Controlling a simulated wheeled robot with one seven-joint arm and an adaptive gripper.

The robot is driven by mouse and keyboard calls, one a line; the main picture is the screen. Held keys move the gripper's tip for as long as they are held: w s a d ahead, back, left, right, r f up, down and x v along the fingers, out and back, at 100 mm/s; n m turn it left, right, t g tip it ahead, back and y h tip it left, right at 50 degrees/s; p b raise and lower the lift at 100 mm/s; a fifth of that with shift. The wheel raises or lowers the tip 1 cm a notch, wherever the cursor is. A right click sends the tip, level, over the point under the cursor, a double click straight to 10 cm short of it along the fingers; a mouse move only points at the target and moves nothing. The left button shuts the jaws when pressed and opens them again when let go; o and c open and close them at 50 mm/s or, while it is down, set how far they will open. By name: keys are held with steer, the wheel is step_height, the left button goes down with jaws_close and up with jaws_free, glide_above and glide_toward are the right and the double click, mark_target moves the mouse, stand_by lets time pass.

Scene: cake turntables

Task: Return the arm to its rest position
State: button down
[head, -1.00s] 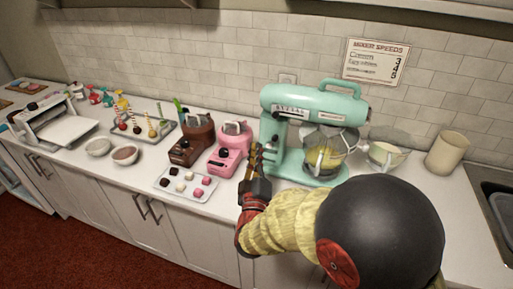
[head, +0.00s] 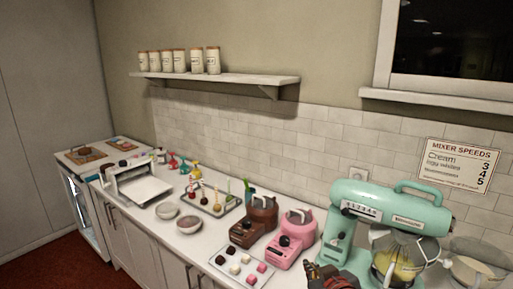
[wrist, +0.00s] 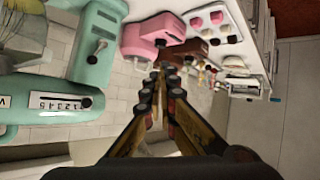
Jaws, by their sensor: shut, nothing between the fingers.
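My gripper (head: 328,276) shows at the bottom edge of the head view, in front of the mint-green mixer (head: 347,222). The rest of my arm is out of that frame. In the wrist view my gripper's fingers (wrist: 160,76) are together with nothing held between them. The mixer (wrist: 98,45) is at the left of that view, where the scene appears upside down. It has a glass bowl (head: 396,262) with yellow contents.
A pink machine (head: 296,236) and a brown machine (head: 254,222) stand left of the mixer. In front lies a tray of sweets (head: 226,259). Bowls (head: 189,224), a rack of cake pops (head: 222,206) and a white sheet machine (head: 143,187) are farther left. A shelf (head: 223,80) with jars hangs above.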

steer(key=s+d+f+m+g, duration=0.1)
steer(key=s+d+g, duration=0.1)
steer(key=s, duration=0.8)
steer(key=s+d+f+m+g+h, duration=0.1)
steer(key=s+d+m+g, duration=0.1)
steer(key=s, duration=0.9)
steer(key=shift+d+m+g, duration=0.3)
steer(key=shift+d+g, duration=0.25)
steer(key=shift+g, duration=0.65)
steer(key=shift+f, duration=0.1)
